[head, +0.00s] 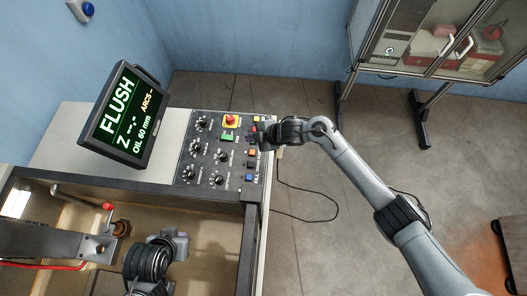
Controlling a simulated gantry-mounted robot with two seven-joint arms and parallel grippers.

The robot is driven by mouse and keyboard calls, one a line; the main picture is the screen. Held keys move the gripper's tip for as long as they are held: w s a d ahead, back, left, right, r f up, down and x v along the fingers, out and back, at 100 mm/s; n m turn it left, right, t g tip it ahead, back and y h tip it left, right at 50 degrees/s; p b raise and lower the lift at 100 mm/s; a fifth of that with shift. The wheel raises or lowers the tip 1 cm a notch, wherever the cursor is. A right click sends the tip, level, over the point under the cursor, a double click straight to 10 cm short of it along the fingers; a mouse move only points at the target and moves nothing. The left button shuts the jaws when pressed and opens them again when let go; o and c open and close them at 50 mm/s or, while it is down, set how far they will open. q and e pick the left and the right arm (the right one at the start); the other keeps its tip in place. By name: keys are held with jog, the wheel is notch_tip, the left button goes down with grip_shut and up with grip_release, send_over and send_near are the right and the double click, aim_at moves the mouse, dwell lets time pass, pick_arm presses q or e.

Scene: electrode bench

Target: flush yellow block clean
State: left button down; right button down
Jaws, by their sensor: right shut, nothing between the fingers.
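The monitor (123,115) reads "FLUSH", "OIL 60 mm" and "ARCS". The dark control panel (215,150) beside it carries knobs, a red emergency button (231,119) on yellow, a green switch (228,136) and small coloured buttons on its right side. My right gripper (257,136) is shut and empty at the panel's right edge, close to these buttons; contact cannot be told. My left gripper (176,243) is low over the open tank (213,222); its fingers are too unclear to tell open from shut. I cannot make out a yellow block.
A lever with a red knob (108,206) and a grey machine head (55,240) with a copper-coloured part (122,228) stand over the tank's left side. A black cable (335,205) lies on the floor. A glass-door cabinet (430,40) stands at the back right.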

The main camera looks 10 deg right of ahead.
jog(key=shift+d, duration=0.2)
jog(key=shift+f, duration=0.25)
jog(key=b, duration=0.6)
send_over(254, 153)
notch_tip(254, 153, down, 7)
jog(key=shift+s+r, duration=0.1)
jog(key=shift+r, duration=0.05)
jog(key=shift+f+b, duration=0.85)
jog(key=shift+f, duration=0.05)
jog(key=shift+d, duration=0.1)
dwell(0.5)
jog(key=shift+f, duration=0.1)
dwell(0.5)
